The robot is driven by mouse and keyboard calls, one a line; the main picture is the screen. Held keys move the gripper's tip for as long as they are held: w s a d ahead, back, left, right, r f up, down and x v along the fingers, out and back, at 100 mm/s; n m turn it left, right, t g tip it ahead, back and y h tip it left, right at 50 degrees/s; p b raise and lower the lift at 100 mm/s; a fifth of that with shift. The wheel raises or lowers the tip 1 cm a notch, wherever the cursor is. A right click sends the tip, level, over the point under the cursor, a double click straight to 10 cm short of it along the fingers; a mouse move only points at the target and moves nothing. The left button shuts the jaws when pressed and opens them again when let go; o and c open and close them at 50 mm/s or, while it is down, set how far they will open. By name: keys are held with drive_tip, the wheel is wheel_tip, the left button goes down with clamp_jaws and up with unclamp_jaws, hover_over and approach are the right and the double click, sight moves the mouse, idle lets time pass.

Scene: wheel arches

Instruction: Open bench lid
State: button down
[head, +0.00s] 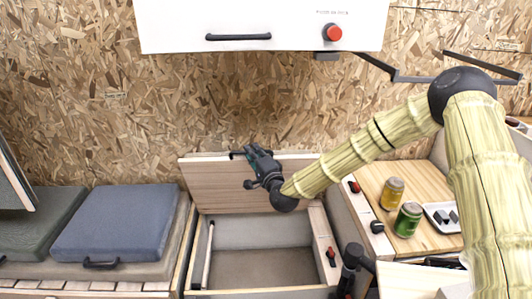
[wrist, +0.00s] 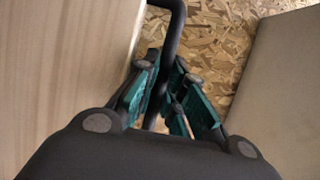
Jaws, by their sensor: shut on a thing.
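The bench lid (head: 225,185) is a wooden panel, swung up so that it stands steeply tilted at the back of the open bench box (head: 262,235). Its black handle (head: 236,154) is at the lid's upper edge, largely hidden by my gripper (head: 257,158). In the wrist view the handle (wrist: 172,28) runs as a dark bar between the green-padded fingers of my gripper (wrist: 165,95), which are shut on it. The lid's pale wood face (wrist: 65,55) fills the left of that view. The box inside shows grey walls and a brownish floor.
A blue cushion (head: 115,222) and a dark green cushion (head: 40,225) lie on benches to the left. A wooden counter (head: 375,180) with a yellow jar (head: 392,193) and a green jar (head: 408,220) stands right. A white overhead cabinet (head: 180,25) hangs above.

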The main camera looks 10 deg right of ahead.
idle(0.3)
drive_tip(key=c, duration=1.8)
unclamp_jaws()
drive_tip(key=shift+o, duration=0.2)
drive_tip(key=v, duration=1.2)
drive_tip(key=shift+f, duration=0.1)
